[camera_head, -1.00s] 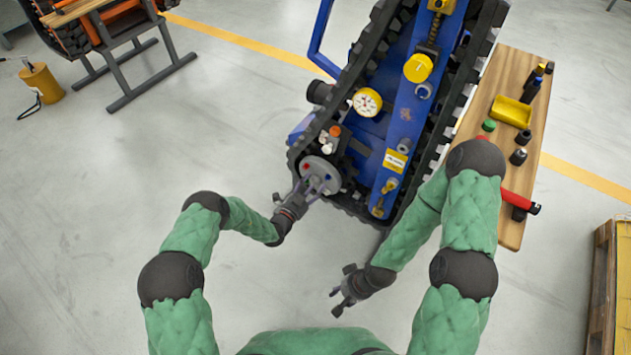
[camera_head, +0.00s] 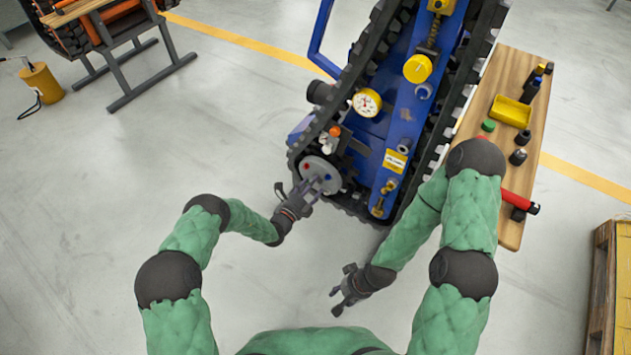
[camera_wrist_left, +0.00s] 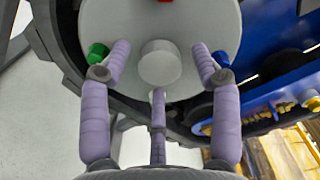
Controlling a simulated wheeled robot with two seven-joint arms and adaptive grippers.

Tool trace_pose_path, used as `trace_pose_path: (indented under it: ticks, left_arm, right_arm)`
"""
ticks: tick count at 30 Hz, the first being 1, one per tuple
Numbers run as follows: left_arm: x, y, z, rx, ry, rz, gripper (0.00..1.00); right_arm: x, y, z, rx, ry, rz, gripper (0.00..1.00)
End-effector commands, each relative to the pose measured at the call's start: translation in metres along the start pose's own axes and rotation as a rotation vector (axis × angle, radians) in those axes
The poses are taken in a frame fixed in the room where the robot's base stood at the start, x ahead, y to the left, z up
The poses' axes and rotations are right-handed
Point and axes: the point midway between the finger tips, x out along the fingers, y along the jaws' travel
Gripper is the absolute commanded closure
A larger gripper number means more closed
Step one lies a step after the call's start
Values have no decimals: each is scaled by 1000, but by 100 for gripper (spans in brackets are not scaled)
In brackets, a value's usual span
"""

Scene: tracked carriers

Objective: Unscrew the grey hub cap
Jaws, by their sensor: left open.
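The grey hub cap (camera_wrist_left: 160,63) is a short round knob at the centre of a light grey disc (camera_wrist_left: 205,25) in the left wrist view. The disc also shows at the lower left end of the tracked carrier (camera_head: 318,171). My left gripper (camera_head: 302,187) is open in front of the disc. In the left wrist view, its purple fingers (camera_wrist_left: 158,75) are spread left, right and below the cap, apart from it. My right gripper (camera_head: 345,289) hangs empty over the floor, its fingers apart.
The disc bears a green knob (camera_wrist_left: 98,53), a blue knob (camera_wrist_left: 221,58) and a red one (camera_wrist_left: 165,1). A wooden bench (camera_head: 509,217) with a yellow tray (camera_head: 511,111) stands right of the carrier. Floor (camera_head: 90,240) on the left is clear.

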Motion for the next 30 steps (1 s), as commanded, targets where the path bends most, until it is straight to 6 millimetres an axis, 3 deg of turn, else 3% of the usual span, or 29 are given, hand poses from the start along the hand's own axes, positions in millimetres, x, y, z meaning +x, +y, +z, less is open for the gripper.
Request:
trace_pose_path:
  ticks: [9, 19, 30]
  left_arm:
    - [0, 0, 0, 364, 0, 0, 37]
    - [0, 0, 0, 550, 0, 0, 37]
    - [0, 0, 0, 976, 0, 0, 37]
  right_arm:
    - [-1, 0, 0, 0, 0, 0, 60]
    - [-1, 0, 0, 0, 0, 0, 60]
    - [-2, -1, 0, 0, 0, 0, 60]
